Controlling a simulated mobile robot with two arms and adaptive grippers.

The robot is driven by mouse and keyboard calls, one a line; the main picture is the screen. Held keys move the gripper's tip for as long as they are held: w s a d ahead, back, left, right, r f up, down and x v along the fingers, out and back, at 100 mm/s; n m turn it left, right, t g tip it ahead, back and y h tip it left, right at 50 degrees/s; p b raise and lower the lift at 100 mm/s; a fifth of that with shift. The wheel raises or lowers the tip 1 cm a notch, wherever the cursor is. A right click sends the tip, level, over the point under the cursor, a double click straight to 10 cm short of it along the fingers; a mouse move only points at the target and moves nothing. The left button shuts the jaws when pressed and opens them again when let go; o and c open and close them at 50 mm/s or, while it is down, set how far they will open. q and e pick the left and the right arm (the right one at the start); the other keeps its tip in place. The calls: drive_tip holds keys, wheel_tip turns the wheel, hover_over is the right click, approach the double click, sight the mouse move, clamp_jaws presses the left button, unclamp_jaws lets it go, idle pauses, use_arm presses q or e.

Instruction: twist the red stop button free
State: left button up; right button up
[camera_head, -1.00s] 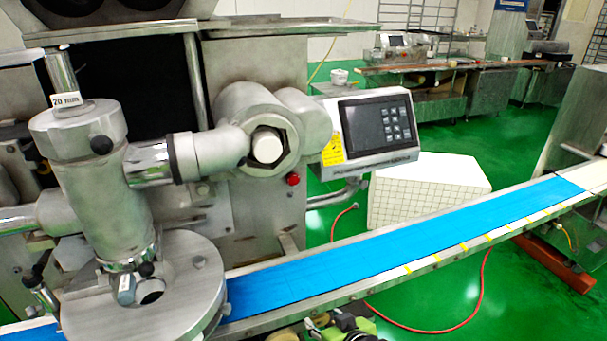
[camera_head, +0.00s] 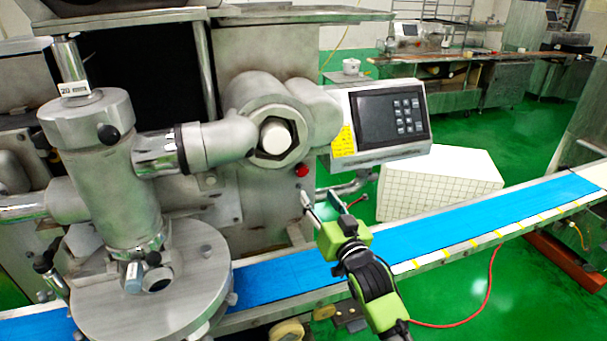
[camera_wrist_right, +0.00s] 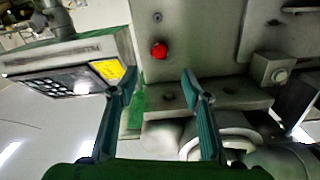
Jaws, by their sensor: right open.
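The red stop button (camera_head: 302,171) sits on the machine's steel front, below the round nozzle housing and left of the control panel. It also shows in the right wrist view (camera_wrist_right: 159,50), beyond the fingertips and a little above the middle between them. My right gripper (camera_head: 320,199) is in front of the machine, just below the button and apart from it. In the right wrist view its two fingers (camera_wrist_right: 160,88) are spread wide with nothing between them. My left gripper is not in the head view.
The control panel (camera_head: 379,120) juts out right of the button. The blue conveyor belt (camera_head: 460,226) runs under my right arm. A white tiled box (camera_head: 440,182) stands behind the belt. The steel nozzle column (camera_head: 108,185) and round plate (camera_head: 190,290) stand at the left.

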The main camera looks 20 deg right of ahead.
sight(303, 173)
drive_tip(key=w+p, duration=0.1)
drive_tip(key=w, duration=1.1)
drive_tip(key=shift+w+a, duration=0.2)
drive_tip(key=c, duration=1.1)
